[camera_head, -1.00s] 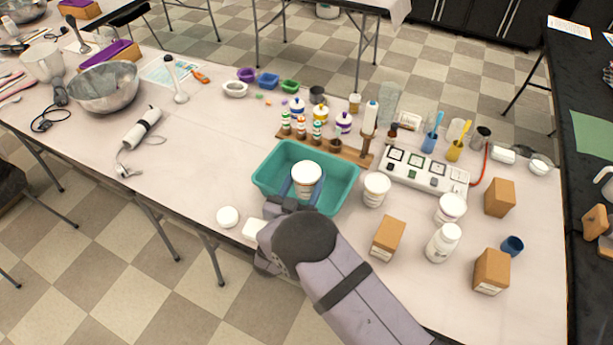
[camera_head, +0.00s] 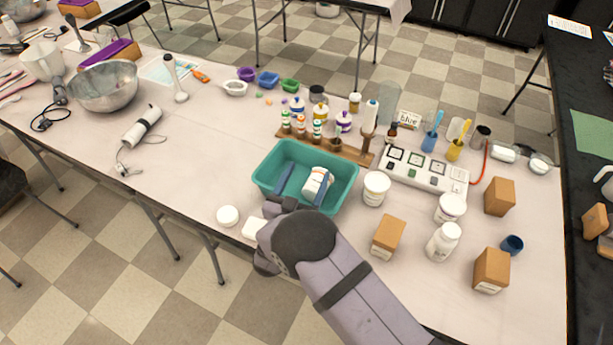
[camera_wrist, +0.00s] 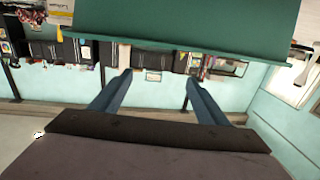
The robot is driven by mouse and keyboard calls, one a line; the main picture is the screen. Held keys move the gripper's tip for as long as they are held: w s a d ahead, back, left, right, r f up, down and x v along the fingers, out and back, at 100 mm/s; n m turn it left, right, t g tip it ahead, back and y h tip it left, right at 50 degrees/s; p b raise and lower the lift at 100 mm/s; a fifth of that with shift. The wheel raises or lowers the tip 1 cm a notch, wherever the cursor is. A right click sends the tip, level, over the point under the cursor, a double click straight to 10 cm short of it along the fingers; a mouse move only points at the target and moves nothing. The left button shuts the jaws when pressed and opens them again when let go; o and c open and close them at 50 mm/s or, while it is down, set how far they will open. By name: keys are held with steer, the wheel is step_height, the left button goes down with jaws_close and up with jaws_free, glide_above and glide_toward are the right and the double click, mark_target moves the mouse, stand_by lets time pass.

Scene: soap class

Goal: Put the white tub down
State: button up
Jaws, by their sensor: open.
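The white tub (camera_head: 316,182) lies tilted inside the teal bin (camera_head: 268,180), low in its right half. My gripper (camera_head: 309,170) is open over the bin, with one blue finger left of the tub and the other along its right side. I cannot tell whether the right finger touches the tub. In the wrist view my gripper (camera_wrist: 157,80) shows two fingers spread wide with nothing between them. A teal wall of the bin (camera_wrist: 180,25) fills the top of that view, and the tub does not show there.
A similar white tub (camera_head: 376,189) stands just right of the bin. A wooden rack (camera_head: 350,152) of small bottles stands behind it. A round white lid (camera_head: 228,215) lies at the front left. A cardboard box (camera_head: 388,237) stands right of my arm.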

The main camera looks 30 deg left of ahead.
steer(key=s+d+b, duration=0.1)
steer(key=s+b, duration=0.1)
steer(key=s, duration=1)
steer(key=shift+d+b, duration=0.15)
steer(key=shift+b, duration=0.2)
steer(key=w+d+g+y, duration=0.1)
steer(key=w+d+g, duration=0.3)
steer(key=w, duration=0.6)
steer(key=w+d+g, duration=0.2)
steer(key=d+g, duration=0.3)
steer(key=d, duration=0.3)
steer(key=s+d+g+h, duration=0.1)
steer(key=s+d+g, duration=0.3)
steer(key=s+d, duration=0.6)
steer(key=s+d+r+m+g+h, duration=0.1)
steer(key=s+d+g, duration=0.4)
steer(key=s+d, duration=0.5)
steer(key=d, duration=0.7)
steer(key=shift+d+r+h, duration=0.2)
steer(key=shift+d+h, duration=0.2)
steer(key=shift+s, duration=0.1)
